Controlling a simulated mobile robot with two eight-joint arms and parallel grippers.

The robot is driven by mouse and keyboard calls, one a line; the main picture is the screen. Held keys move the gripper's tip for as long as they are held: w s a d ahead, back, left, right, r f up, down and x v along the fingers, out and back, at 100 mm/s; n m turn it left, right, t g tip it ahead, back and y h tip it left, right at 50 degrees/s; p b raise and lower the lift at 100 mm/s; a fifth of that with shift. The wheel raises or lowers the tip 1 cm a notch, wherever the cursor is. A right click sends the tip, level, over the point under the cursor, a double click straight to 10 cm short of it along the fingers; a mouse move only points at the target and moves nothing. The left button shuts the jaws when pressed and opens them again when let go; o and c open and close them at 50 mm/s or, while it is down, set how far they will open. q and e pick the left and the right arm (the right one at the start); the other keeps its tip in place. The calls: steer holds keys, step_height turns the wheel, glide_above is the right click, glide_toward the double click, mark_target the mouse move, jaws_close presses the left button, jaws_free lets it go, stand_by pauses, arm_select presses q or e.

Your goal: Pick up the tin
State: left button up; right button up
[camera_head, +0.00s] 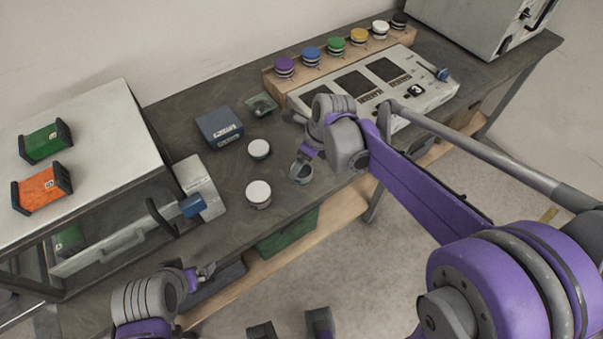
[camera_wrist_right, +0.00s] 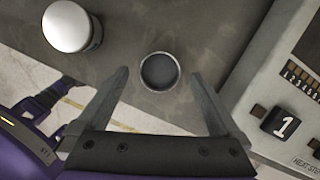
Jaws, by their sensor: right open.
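The tin looks like a small round dark-grey cup with a pale rim (camera_wrist_right: 159,73), standing on the dark bench in the right wrist view. In the head view it seems to be the grey round shape (camera_head: 300,173) at the bench's front edge, partly covered by my right gripper. My right gripper (camera_wrist_right: 160,80) is open and empty, with one finger on each side of the tin in the picture. The gap in height is hard to judge. My left gripper (camera_head: 206,271) is low in front of the bench; its fingers are too small to read.
Two white-lidded jars (camera_head: 258,194) (camera_head: 259,149) stand left of the tin; one shows in the wrist view (camera_wrist_right: 68,27). A lever with blue grip (camera_head: 193,206) is at left.

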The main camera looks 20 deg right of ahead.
mark_target(301, 171)
steer(key=x, duration=0.3)
steer(key=shift+s+d+f, duration=0.2)
steer(key=shift+f, duration=0.3)
steer(key=shift+w+a+f, duration=0.15)
steer(key=shift+f, duration=0.35)
steer(key=c, duration=1.4)
